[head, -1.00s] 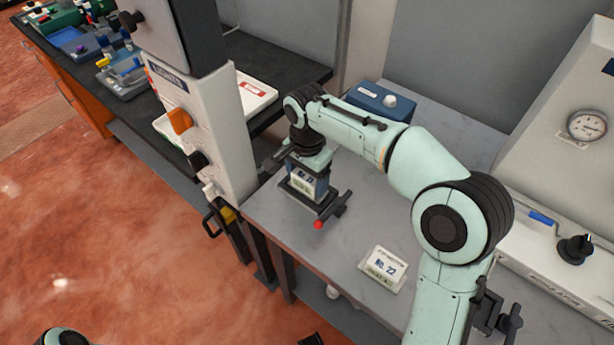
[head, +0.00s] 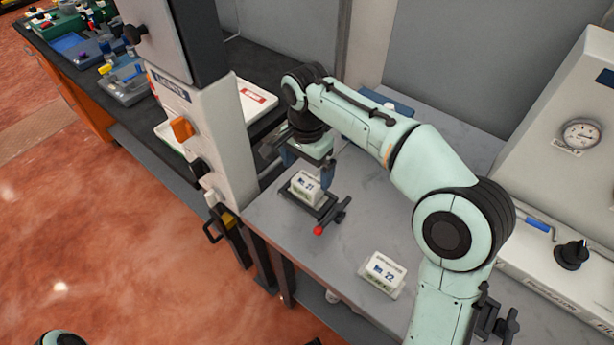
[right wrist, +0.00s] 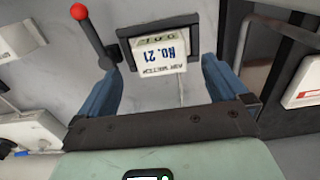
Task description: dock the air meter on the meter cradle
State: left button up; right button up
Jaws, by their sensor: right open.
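The air meter (head: 306,187), a small white box marked No. 21, sits in the dark meter cradle (head: 324,212) on the grey bench. In the right wrist view the air meter (right wrist: 160,52) stands within the cradle's dark frame (right wrist: 190,24). A lever with a red knob (head: 318,230) is at the cradle's side. My right gripper (head: 307,170) is open and empty just above the meter. In the right wrist view its blue fingers stand on either side of the meter, apart from it. Whether the meter is fully seated cannot be told. My left gripper is out of view.
A second white meter, marked 22 (head: 383,273), lies on the bench to the right. A blue box (head: 398,108) stands behind my right arm. A white column (head: 218,135) with an orange switch borders the bench on the left. A panel with a gauge (head: 581,134) is at right.

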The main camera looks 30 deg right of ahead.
aim_at(307, 183)
notch_tip(307, 183, up, 6)
jog(key=p, duration=0.1)
dwell(0.6)
